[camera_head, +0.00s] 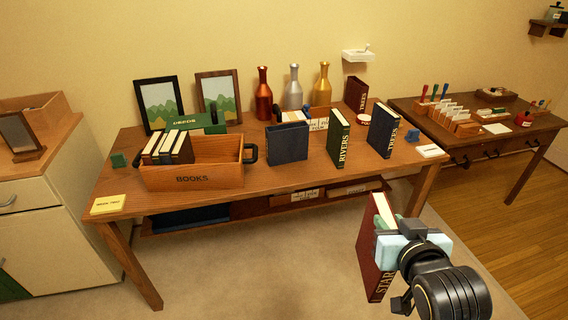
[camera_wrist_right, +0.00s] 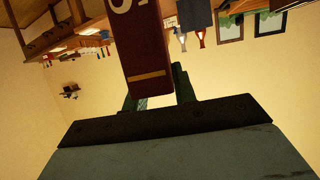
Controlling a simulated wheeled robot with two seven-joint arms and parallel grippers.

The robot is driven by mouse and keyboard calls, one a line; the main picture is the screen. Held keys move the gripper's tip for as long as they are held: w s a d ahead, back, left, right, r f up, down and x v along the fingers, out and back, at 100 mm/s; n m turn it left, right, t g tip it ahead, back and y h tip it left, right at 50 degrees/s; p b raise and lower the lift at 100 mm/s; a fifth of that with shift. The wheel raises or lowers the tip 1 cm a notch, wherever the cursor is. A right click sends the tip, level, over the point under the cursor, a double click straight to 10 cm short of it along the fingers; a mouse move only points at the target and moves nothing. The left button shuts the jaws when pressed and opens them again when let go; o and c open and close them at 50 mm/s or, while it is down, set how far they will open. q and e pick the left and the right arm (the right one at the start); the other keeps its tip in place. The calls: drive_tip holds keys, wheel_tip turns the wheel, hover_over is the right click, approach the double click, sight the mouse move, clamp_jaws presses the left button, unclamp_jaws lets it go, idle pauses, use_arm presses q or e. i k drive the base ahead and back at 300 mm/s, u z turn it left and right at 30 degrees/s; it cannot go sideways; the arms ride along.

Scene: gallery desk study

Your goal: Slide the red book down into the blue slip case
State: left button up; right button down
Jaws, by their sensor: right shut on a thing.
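The red book (camera_head: 375,250), with pale pages and "STAR" lettering on its spine, is held upright in the air in front of the desk's near right edge. My right gripper (camera_head: 393,246) is shut on it from the right. In the right wrist view the book's spine (camera_wrist_right: 146,50) stands between the fingers (camera_wrist_right: 158,93). The blue slip case (camera_head: 287,143) stands on the desk near the middle, left of the held book and farther back. The book is well apart from the case. The inside of the case is hard to see. My left gripper is not in view.
Upright on the desk (camera_head: 210,201) are a green book (camera_head: 339,138) and a dark blue book (camera_head: 383,130), right of the case. A wooden BOOKS box (camera_head: 195,178) stands to its left. Bottles (camera_head: 264,95) and picture frames stand behind. The desk front before the case is clear.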

sight(286, 158)
drive_tip(key=u, duration=0.65)
drive_tip(key=i, duration=0.9)
